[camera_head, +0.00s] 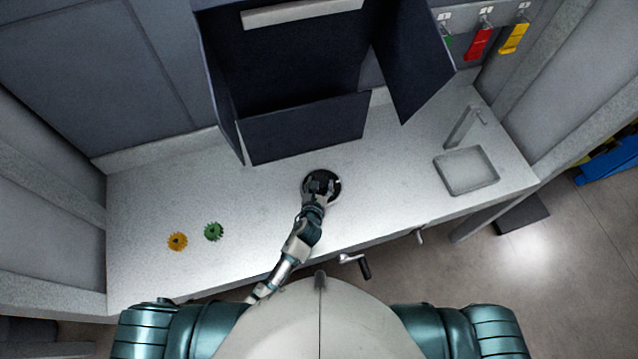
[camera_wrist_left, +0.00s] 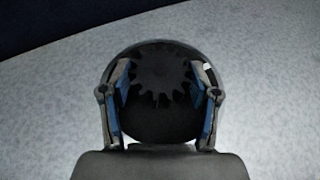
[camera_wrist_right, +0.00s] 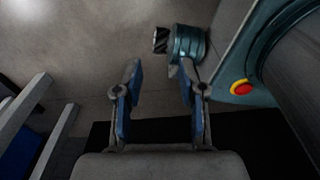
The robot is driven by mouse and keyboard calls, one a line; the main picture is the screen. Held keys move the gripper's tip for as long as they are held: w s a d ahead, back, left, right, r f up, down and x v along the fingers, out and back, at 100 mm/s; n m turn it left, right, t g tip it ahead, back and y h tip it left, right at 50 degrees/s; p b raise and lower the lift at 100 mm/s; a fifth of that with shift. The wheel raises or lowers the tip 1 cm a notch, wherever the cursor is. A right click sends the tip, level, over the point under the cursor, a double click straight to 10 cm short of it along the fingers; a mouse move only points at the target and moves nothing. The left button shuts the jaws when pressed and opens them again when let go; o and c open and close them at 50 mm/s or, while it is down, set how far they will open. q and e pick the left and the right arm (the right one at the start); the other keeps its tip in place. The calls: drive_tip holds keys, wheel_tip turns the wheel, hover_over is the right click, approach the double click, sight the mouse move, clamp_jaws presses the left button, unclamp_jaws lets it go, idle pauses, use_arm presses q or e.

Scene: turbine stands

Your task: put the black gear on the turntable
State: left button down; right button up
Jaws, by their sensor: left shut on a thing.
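The black gear (camera_wrist_left: 158,85) sits between the fingers of my left gripper (camera_wrist_left: 160,92) in the left wrist view, over the dark round turntable (camera_wrist_left: 160,130). The fingers are shut on the gear's sides. I cannot tell whether the gear rests on the turntable or is held just above it. In the head view my left gripper (camera_head: 318,186) is over the turntable (camera_head: 336,198), and the hand hides most of the gear. My right gripper (camera_wrist_right: 158,95) is open and empty in the right wrist view, above the floor.
An orange gear (camera_head: 177,241) and a green gear (camera_head: 213,231) lie on the counter (camera_head: 260,200) at left. A dark open panel box (camera_head: 305,128) stands behind the turntable. A sink (camera_head: 466,171) is at right.

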sight(320, 189)
use_arm(q)
drive_tip(key=shift+d, duration=0.5)
drive_tip(key=shift+a+f, duration=0.15)
drive_tip(key=shift+c, duration=1.2)
unclamp_jaws()
drive_tip(key=shift+a, duration=0.2)
drive_tip(key=shift+o, duration=1)
drive_tip(key=shift+f, duration=0.1)
drive_tip(key=shift+d, duration=0.2)
drive_tip(key=shift+s+a+r+p, duration=0.1)
drive_tip(key=shift+s+r+p, duration=0.15)
drive_tip(key=shift+s+p, duration=0.05)
drive_tip(key=shift+p+v, duration=0.65)
drive_tip(key=shift+v, duration=0.15)
drive_tip(key=p+v, duration=0.2)
drive_tip(key=v, duration=0.1)
drive_tip(key=shift+a, duration=0.1)
drive_tip(key=shift+p+v, duration=0.55)
drive_tip(key=shift+v, duration=0.3)
drive_tip(key=shift+f, duration=0.1)
use_arm(e)
drive_tip(key=r, duration=0.1)
drive_tip(key=d+r, duration=0.1)
drive_tip(key=r, duration=0.3)
drive_tip(key=shift+d, duration=0.3)
drive_tip(key=shift+a+f, duration=0.1)
